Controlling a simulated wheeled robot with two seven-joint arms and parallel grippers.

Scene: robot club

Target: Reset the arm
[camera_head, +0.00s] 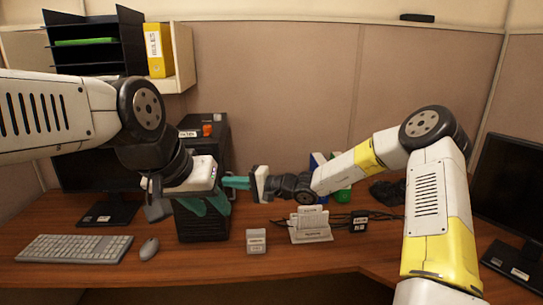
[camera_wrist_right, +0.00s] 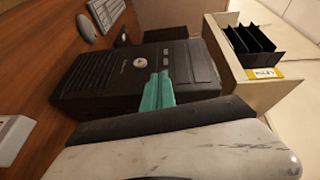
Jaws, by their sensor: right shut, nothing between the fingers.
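My left arm comes in from the left in the head view. Its gripper (camera_head: 208,206) points down in front of the black computer tower (camera_head: 203,226), with its two teal fingers spread apart and nothing seen between them. My right arm reaches across from the right, bent at the elbow. Its gripper (camera_head: 236,182) points left, close to the left gripper and the tower. In the right wrist view its teal fingers (camera_wrist_right: 157,90) are together and empty, in front of the tower's dark face (camera_wrist_right: 130,72). I cannot tell whether they touch the tower.
A keyboard (camera_head: 74,248) and a mouse (camera_head: 149,248) lie at the left of the desk. A small grey box (camera_head: 256,241) and a card holder (camera_head: 310,236) stand in the middle. Monitors stand at the left (camera_head: 98,182) and right (camera_head: 507,195). The front desk strip is clear.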

